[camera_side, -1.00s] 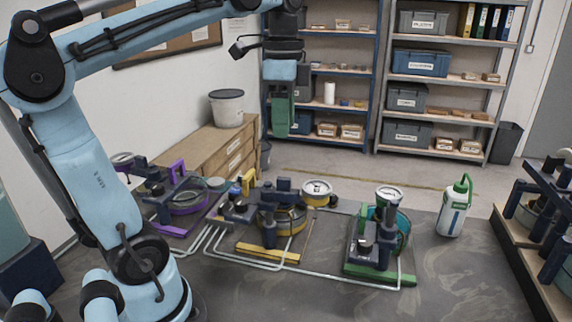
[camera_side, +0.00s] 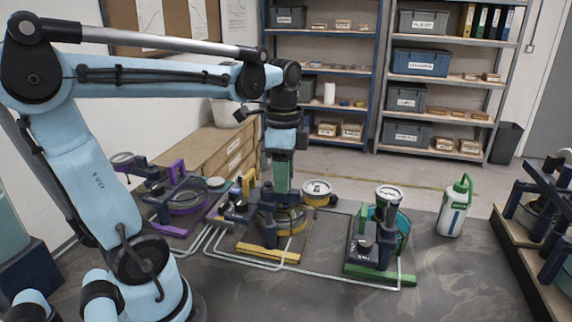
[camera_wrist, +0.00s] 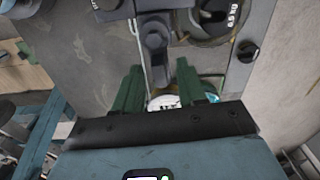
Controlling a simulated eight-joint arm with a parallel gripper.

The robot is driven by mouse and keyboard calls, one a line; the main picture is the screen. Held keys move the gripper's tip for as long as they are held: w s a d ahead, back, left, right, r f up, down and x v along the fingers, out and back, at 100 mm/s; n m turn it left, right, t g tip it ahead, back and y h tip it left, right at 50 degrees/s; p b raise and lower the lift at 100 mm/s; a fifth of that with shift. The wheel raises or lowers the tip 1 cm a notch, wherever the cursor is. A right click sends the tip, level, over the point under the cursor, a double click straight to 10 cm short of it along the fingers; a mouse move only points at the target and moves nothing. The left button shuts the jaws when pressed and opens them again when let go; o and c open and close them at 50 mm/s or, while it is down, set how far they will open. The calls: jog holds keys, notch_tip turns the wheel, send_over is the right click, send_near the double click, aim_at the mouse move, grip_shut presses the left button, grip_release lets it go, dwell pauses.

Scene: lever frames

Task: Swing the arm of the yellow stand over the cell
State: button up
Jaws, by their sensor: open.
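The yellow stand (camera_side: 268,254) is in the middle of the bench, with a yellow front edge and a dark blue post and arm (camera_side: 266,213). Its round cell (camera_side: 293,220), with a yellow band, sits at the post's right, partly hidden. My gripper (camera_side: 281,190) points down over the stand, its green fingers at the arm and cell in the side view. In the wrist view my gripper (camera_wrist: 160,68) is open, and a dark bar with a rounded end (camera_wrist: 154,40) lies between the fingertips in the picture. I cannot tell whether they touch.
A purple stand (camera_side: 172,225) is at the left and a green stand (camera_side: 378,278) at the right, with pale tubing between. A round yellow-rimmed gauge (camera_side: 317,186) is close behind my gripper. A bottle (camera_side: 454,210) stands at right. The front right bench is clear.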

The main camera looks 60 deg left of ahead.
grip_shut()
dwell(0.3)
jog(key=shift+w+n, duration=0.1)
jog(key=shift+n, duration=0.2)
jog(key=shift+s+a+n, duration=0.1)
jog(key=shift+a+n, duration=0.65)
jog(key=shift+n, duration=2)
jog(key=shift+s+a+n, duration=0.1)
jog(key=shift+a+n, duration=0.65)
jog(key=shift+n, duration=1.95)
jog(key=shift+a+n, duration=0.75)
jog(key=shift+n, duration=2)
grip_release()
